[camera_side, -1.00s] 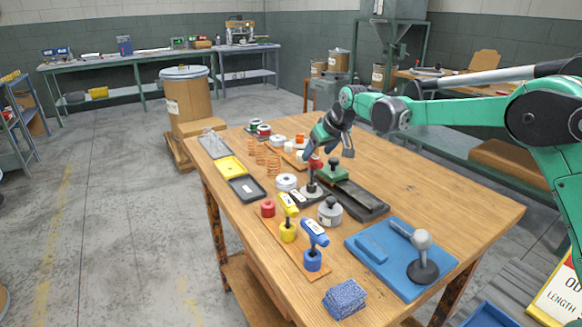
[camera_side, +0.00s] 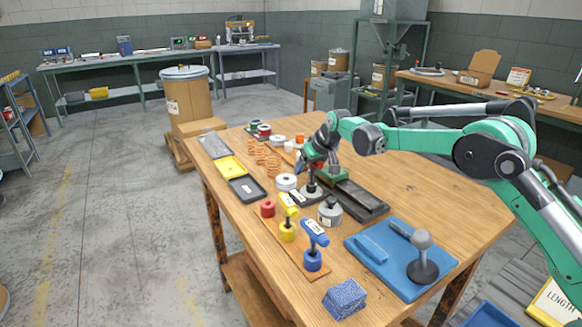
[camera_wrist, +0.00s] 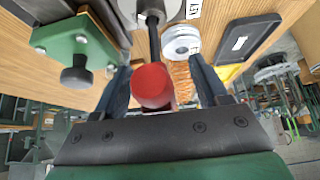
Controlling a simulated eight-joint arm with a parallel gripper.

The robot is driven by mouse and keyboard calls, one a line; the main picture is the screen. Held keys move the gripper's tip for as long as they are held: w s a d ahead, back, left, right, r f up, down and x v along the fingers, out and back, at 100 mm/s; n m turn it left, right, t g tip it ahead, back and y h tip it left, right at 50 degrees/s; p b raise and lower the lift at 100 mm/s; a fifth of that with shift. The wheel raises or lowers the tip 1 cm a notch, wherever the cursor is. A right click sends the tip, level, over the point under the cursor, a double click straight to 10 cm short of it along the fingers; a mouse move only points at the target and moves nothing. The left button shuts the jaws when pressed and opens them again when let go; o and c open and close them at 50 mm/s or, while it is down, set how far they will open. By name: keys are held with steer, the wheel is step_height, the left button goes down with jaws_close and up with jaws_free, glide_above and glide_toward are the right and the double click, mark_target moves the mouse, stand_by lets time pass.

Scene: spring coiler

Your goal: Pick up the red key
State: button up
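The red key (camera_wrist: 152,86) shows in the wrist view as a round red handle end, with a dark shaft running to a round grey base (camera_wrist: 150,10). In the side view, that base (camera_side: 312,193) stands near the table's middle, and my gripper hides most of the key. My gripper (camera_wrist: 160,84) has one blue-grey finger on each side of the red handle. A gap shows at the right finger; the left finger is close to the handle, and contact cannot be told. My gripper (camera_side: 311,165) is low over the base in the side view.
A green block with a black knob (camera_wrist: 76,72) is close on the left in the wrist view. A white spool (camera_side: 287,182), a red holder (camera_side: 267,208), the yellow key (camera_side: 289,204) and the blue key (camera_side: 315,232) stand nearby. A blue mat (camera_side: 380,268) lies at right.

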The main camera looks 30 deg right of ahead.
jaws_close()
steer(key=shift+r, duration=0.15)
step_height(320, 180, up, 10)
steer(key=shift+f, duration=0.1)
stand_by(0.4)
